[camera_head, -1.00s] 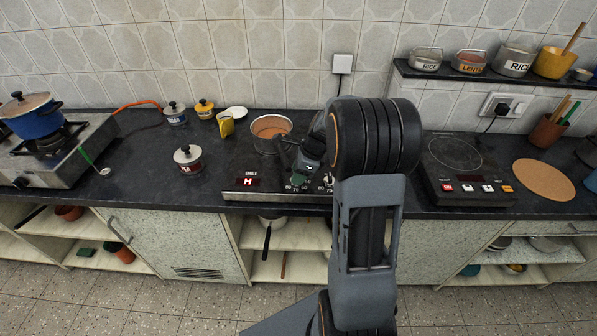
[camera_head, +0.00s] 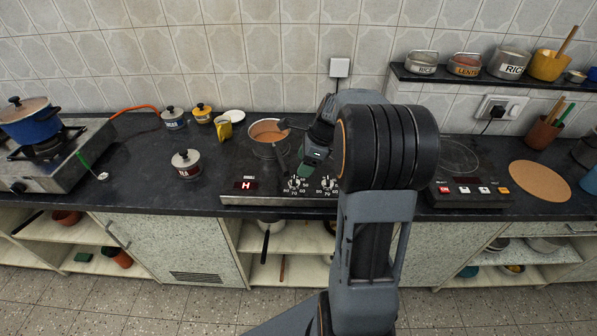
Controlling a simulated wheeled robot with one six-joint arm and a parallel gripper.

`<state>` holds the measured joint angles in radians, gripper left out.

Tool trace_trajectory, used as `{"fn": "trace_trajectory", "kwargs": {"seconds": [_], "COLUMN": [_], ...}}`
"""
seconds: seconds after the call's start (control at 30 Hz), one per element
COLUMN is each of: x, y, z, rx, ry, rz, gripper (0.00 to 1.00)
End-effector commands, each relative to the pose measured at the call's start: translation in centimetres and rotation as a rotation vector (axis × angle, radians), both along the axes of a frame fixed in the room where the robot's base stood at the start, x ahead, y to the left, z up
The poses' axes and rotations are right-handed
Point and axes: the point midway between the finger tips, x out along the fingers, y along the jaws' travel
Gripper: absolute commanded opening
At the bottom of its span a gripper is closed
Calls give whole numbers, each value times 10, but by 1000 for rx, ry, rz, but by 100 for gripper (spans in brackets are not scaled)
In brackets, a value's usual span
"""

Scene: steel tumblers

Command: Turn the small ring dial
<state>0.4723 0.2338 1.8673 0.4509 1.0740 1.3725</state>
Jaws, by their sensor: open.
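Two small dials with number marks sit on the front panel of the middle cooktop (camera_head: 238,182): a left dial (camera_head: 295,184) and a right dial (camera_head: 328,184). I cannot tell from their look which is the small ring dial. My gripper (camera_head: 282,145) is open and empty above the cooktop, behind and above the left dial, apart from both dials. Its dark fingers spread in front of the pan. A red display (camera_head: 245,185) at the left of the panel shows an H. My arm hides the right part of the cooktop.
A pan of orange food (camera_head: 268,130) stands on the cooktop close behind my fingers. A labelled steel tin (camera_head: 187,163) stands to the left. A second cooktop (camera_head: 460,185) is at the right. The counter left of the middle cooktop is mostly free.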

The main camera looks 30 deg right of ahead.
Motion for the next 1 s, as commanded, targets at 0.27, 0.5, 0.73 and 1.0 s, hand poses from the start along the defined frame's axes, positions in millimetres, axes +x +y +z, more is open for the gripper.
{"fn": "trace_trajectory", "kwargs": {"seconds": [0.27, 0.5, 0.73, 1.0], "x": [-9, -13, -14, -13], "y": [-17, -24, -25, -24], "z": [46, 64, 67, 67], "rx": [-1, -1, -1, -1], "ry": [-2, 0, 0, 0], "rz": [-2, 0, 0, 0], "gripper": [66, 66, 66, 66]}}
